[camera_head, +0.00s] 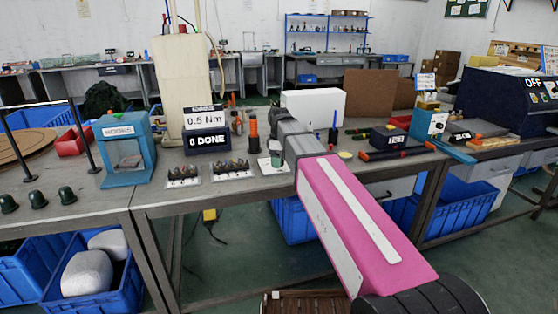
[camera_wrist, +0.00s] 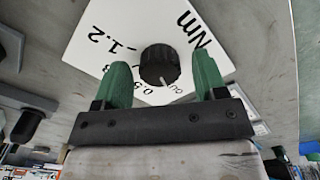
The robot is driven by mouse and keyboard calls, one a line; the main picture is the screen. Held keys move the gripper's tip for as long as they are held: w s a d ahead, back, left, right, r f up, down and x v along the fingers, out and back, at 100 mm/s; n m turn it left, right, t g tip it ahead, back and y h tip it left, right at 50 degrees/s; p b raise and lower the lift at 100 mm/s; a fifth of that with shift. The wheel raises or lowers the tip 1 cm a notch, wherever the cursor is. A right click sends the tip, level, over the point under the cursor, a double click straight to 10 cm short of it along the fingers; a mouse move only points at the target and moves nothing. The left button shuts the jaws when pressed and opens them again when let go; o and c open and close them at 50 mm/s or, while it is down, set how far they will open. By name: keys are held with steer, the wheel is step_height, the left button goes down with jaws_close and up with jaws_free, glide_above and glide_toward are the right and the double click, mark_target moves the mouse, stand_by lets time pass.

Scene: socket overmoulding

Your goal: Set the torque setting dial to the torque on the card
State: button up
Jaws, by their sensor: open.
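The card (camera_head: 207,121) reads "0.5 Nm" and stands on top of a dark display box. The torque setting dial (camera_wrist: 160,66) is a black ribbed knob on a white scale plate (camera_wrist: 97,45) marked "Nm", "1.2" and smaller figures including what looks like "0.5". A pale pointer mark on the knob's near side points toward the lower edge of the plate, close to small, partly unreadable print. My gripper (camera_wrist: 164,82) has green fingers, open, one on each side of the knob with gaps showing. In the head view my gripper (camera_head: 276,159) is over the bench, and the dial is hidden.
The display box (camera_head: 208,142) reads "0 DONE". Small parts trays (camera_head: 231,174) lie left of my gripper, and an orange-handled screwdriver (camera_head: 254,136) stands close behind it. A white box (camera_head: 313,108) is farther back.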

steer(key=c, duration=0.9)
steer(key=shift+m, duration=0.3)
steer(key=m, duration=0.3)
steer(key=shift+m, duration=2.5)
steer(key=o, duration=0.9)
